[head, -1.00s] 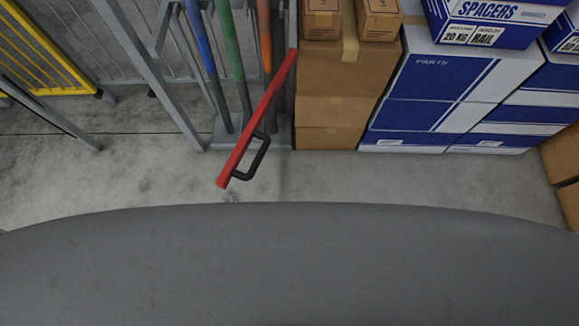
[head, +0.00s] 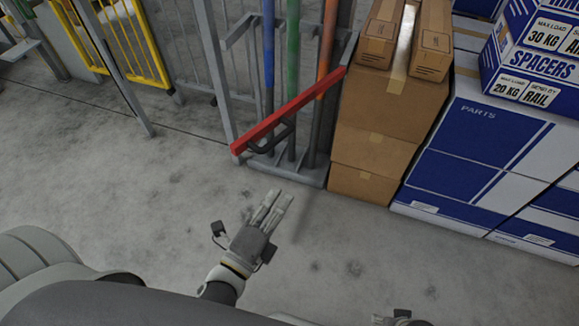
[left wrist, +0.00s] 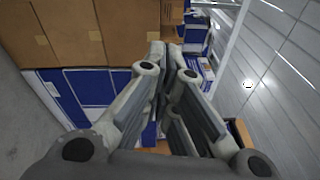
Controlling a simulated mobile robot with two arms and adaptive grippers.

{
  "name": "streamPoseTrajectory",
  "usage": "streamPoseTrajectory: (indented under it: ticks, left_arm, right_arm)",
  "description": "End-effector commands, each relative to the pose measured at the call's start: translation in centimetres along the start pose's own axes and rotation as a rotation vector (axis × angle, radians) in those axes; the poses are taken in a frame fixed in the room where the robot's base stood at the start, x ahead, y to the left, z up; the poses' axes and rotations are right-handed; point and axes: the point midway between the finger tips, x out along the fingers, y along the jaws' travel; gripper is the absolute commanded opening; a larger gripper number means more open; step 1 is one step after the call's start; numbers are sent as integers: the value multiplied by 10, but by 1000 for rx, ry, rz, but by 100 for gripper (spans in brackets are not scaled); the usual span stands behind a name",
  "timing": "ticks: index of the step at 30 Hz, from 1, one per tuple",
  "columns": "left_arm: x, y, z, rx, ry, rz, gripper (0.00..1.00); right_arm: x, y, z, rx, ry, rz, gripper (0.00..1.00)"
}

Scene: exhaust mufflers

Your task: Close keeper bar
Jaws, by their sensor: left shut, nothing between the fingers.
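The keeper bar (head: 290,110) is a red bar with a black handle (head: 271,143) in the head view. It slants across the front of a grey rack (head: 290,172) that holds upright blue, green and orange-topped poles. Its right end is at the rack's right post, and its left end appears close to the left post (head: 215,85); I cannot tell whether they touch. My left gripper (head: 278,203) is shut and empty, below and in front of the bar, apart from it. Its closed fingers fill the middle of the left wrist view (left wrist: 166,50).
Brown cartons (head: 375,115) stand right beside the rack, with blue and white boxes (head: 480,130) further right. A yellow barrier (head: 135,45) is at the back left. The grey floor (head: 340,255) in front of the rack is clear.

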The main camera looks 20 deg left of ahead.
Motion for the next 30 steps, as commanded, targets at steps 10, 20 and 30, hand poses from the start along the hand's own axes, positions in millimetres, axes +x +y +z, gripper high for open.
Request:
streamPoseTrajectory:
  ticks: [10,20,30]
  left_arm:
    - [48,-2,0,-2,1,-3,0]
    - [100,-1,0,-3,1,-1,0]
    - [106,0,36,-4,2,3,0]
  right_arm:
    - [12,-1,8,-2,-8,-1,56]
    - [26,-1,20,-3,-18,-2,56]
    - [46,-3,36,-6,-31,-4,56]
